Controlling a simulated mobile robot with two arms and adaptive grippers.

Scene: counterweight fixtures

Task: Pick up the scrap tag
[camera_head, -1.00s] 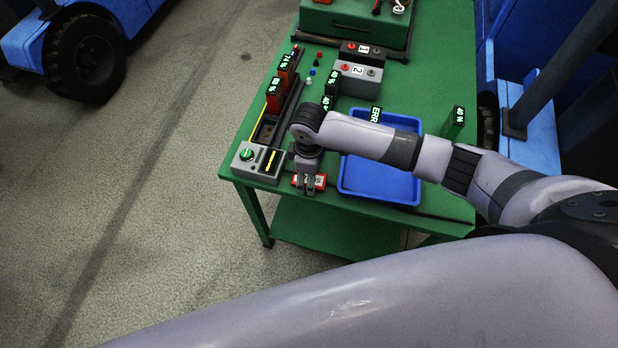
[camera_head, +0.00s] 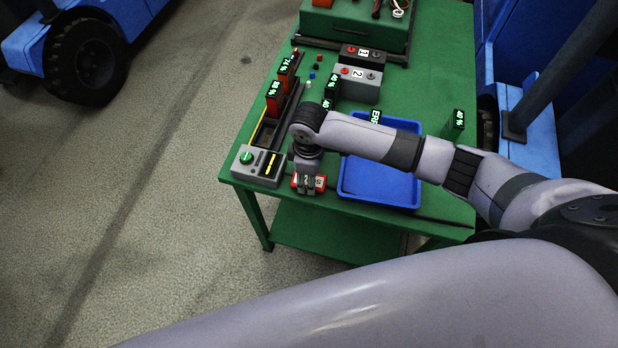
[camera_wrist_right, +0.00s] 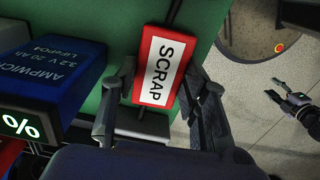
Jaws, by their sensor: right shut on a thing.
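The scrap tag (camera_wrist_right: 161,68) is a red card with a white panel reading SCRAP. In the right wrist view it lies between the two fingers of my right gripper (camera_wrist_right: 160,100), over the green table. In the head view the tag (camera_head: 320,183) shows at the table's front edge, partly covered by my right gripper (camera_head: 307,188). My right gripper is shut on the tag. Whether the tag is clear of the tabletop cannot be told. My left gripper does not show in the head view.
A blue tray (camera_head: 380,192) stands right of the tag on the green table (camera_head: 425,90). A grey device with a green knob (camera_head: 258,166) stands just left. A blue battery (camera_wrist_right: 60,70) shows beside the gripper in the wrist view.

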